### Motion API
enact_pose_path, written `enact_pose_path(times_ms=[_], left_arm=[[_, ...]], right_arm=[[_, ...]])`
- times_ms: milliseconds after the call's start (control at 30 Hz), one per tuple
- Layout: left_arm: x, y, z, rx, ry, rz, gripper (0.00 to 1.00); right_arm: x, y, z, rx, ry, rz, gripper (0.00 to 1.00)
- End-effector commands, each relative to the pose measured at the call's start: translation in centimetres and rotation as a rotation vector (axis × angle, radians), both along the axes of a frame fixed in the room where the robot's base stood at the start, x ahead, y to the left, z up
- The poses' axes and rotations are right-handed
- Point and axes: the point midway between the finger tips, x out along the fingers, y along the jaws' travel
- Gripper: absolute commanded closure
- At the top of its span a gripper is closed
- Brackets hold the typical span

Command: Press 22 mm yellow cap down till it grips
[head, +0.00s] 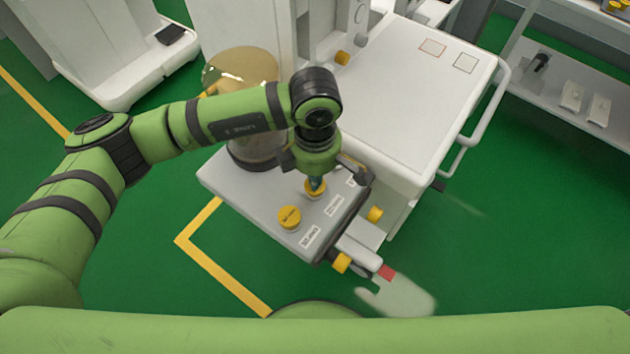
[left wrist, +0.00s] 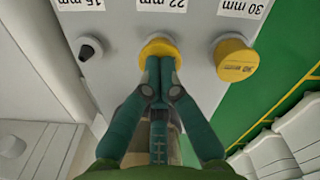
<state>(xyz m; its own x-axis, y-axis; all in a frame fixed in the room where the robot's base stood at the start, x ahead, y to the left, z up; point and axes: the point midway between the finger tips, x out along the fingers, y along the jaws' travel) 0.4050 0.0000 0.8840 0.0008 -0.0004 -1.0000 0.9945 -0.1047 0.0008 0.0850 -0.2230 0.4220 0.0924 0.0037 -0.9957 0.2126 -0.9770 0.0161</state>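The 22 mm yellow cap (head: 315,193) sits at the middle port of the grey panel (head: 232,187), beside the 22 mm label (left wrist: 162,5). It also shows in the left wrist view (left wrist: 158,45), partly hidden by my fingers. My left gripper (left wrist: 159,68) points down at this cap with its fingertips together, narrower than the cap. The tips appear at the cap's top; I cannot tell whether they touch it. In the head view my left gripper (head: 316,183) hides part of the cap. How deep the cap sits cannot be told. My right gripper is not in view.
A 30 mm yellow cap (head: 289,217) stands beside it, and a dark uncapped port (left wrist: 90,49) is at the 15 mm label. A gold-topped cylinder (head: 240,68) stands behind my arm. A white cart top (head: 400,100) lies to the right, mostly clear.

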Motion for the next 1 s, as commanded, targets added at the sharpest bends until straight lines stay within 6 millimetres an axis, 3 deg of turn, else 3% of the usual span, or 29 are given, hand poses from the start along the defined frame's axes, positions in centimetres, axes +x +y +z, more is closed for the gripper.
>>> enact_pose_path(times_ms=[533,1000], left_arm=[[0.0,0.0,0.3,0.001,0.001,0.0,1.0],[0.0,0.0,3.9,0.0,0.0,0.0,1.0]], right_arm=[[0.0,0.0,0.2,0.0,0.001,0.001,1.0],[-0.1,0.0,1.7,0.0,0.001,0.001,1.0]])
